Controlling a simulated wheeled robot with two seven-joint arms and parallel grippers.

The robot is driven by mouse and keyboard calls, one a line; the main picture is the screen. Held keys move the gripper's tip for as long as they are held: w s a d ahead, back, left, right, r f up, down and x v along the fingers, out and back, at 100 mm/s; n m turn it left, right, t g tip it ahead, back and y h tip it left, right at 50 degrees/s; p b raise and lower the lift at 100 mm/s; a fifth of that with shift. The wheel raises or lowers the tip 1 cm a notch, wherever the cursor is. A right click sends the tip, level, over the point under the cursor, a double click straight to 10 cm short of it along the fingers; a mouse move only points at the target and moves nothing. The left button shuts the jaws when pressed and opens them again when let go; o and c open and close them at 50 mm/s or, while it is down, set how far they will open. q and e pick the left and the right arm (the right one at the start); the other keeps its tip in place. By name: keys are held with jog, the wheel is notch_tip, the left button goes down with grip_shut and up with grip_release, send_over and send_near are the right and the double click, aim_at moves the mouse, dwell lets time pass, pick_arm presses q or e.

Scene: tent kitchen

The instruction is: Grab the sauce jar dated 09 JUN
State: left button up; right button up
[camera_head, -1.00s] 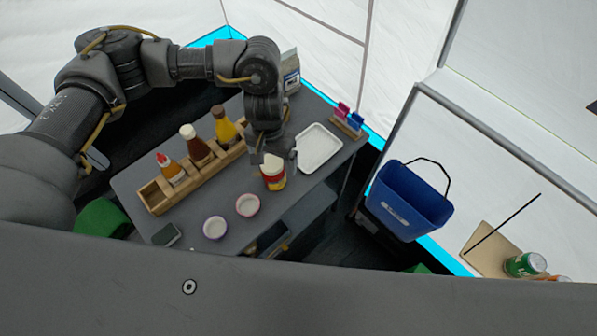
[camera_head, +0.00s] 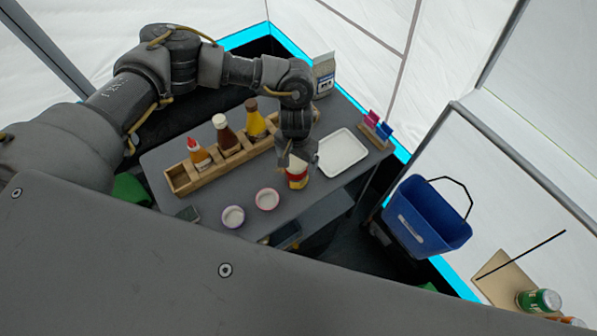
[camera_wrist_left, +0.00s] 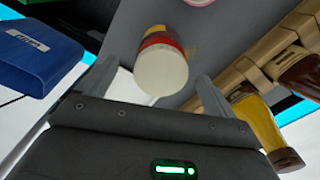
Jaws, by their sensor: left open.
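A sauce jar (camera_head: 297,182) with a red and yellow label stands near the front edge of the grey table. It shows in the left wrist view (camera_wrist_left: 163,68) with its pale round lid facing the camera. No date is readable. In the wrist view the open fingers (camera_wrist_left: 156,75) are on either side of the jar's lid, with gaps visible. My right gripper is not in view.
A wooden rack (camera_head: 181,181) with several sauce bottles is left of the jar. A white tray (camera_head: 343,152) lies behind right. A blue bin (camera_head: 428,217) hangs right of the table.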

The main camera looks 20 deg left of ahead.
pick_arm(q)
jog(key=shift+f+p, duration=0.4)
jog(key=shift+f, duration=1.55)
grip_shut()
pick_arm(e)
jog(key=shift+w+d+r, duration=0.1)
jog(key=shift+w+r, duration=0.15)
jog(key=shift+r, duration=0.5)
pick_arm(q)
jog(key=shift+r, duration=0.15)
